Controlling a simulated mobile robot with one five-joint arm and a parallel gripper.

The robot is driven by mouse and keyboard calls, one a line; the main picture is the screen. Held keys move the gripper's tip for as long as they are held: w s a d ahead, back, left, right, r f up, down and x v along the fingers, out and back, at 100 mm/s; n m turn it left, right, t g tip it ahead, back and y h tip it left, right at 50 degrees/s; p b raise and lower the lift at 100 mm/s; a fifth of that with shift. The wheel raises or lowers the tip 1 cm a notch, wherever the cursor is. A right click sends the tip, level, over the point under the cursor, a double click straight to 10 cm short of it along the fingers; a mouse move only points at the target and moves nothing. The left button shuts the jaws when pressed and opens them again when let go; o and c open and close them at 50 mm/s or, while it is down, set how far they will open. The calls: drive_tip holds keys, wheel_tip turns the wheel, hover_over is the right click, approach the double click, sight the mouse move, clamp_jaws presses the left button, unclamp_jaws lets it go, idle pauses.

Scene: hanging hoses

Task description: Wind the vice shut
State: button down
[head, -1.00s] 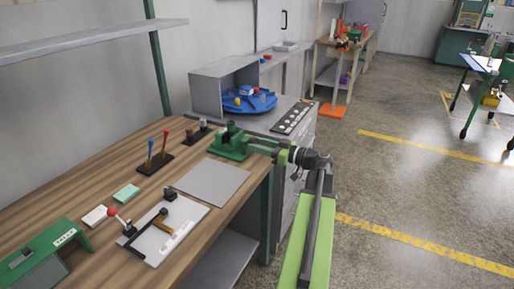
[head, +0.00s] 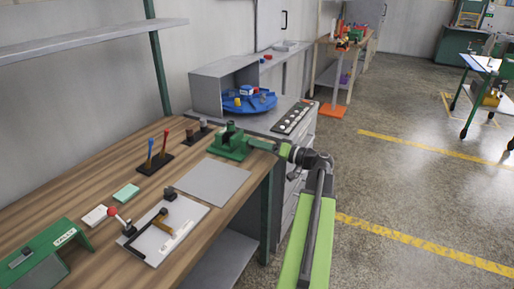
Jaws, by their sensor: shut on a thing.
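The green vice (head: 231,144) stands near the far right corner of the wooden workbench (head: 105,172). My gripper (head: 276,148) is at the right side of the vice, at its handle end, past the bench edge. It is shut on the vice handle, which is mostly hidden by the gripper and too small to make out. The gap between the vice jaws is also too small to judge from here. My arm reaches up to the vice from the lower right.
A grey plate (head: 212,182) lies in front of the vice. A blue turntable (head: 250,103) stands behind.

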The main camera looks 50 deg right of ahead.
drive_tip(key=shift+a+f, duration=0.1)
idle(0.4)
drive_tip(key=c, duration=0.8)
unclamp_jaws()
drive_tip(key=v, duration=1.7)
drive_tip(key=shift+s, duration=0.25)
